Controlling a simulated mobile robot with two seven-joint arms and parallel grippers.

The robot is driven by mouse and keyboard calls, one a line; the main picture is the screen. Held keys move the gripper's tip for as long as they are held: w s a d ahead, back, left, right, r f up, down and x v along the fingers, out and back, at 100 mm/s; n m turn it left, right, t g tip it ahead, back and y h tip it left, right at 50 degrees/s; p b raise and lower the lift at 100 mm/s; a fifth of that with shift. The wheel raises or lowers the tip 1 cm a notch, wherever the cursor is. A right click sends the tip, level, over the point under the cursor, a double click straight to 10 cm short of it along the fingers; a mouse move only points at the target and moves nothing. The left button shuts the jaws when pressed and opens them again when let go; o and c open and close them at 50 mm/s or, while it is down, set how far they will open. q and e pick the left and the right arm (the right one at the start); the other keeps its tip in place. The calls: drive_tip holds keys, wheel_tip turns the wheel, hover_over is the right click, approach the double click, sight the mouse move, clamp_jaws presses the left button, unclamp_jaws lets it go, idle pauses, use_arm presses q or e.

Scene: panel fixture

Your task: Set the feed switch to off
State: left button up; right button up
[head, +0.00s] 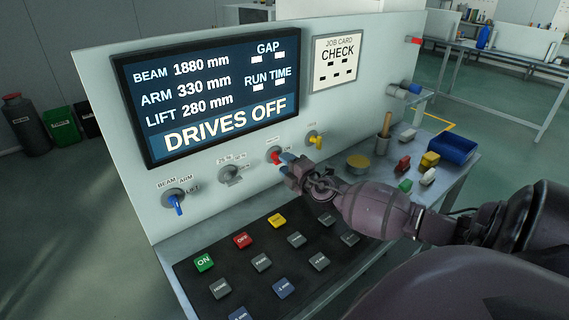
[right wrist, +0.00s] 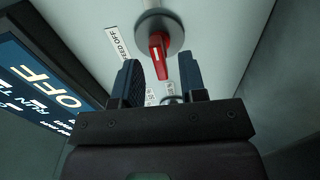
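The feed switch (right wrist: 158,45) is a red lever knob on a grey round base on the pale panel. A label ending in "EED OFF" (right wrist: 121,43) stands beside it in the right wrist view; smaller labels near my fingers are partly hidden. The lever points down toward my gripper in that view. In the head view the red knob (head: 273,156) is right of the grey knob. My right gripper (right wrist: 160,80) is open, its two blue fingers spread at the lever's end, with no clear contact. It also shows in the head view (head: 286,163). My left gripper is out of view.
A screen (head: 210,90) reads "DRIVES OFF". A blue knob (head: 178,204), a grey knob (head: 230,174) and a yellow knob (head: 315,138) share the panel. Several push buttons sit on the dark console (head: 250,288) below. A blue bin (head: 452,149) and small blocks stand at right.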

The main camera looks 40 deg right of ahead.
drive_tip(key=shift+w, duration=0.5)
drive_tip(key=shift+c, duration=0.4)
clamp_jaws()
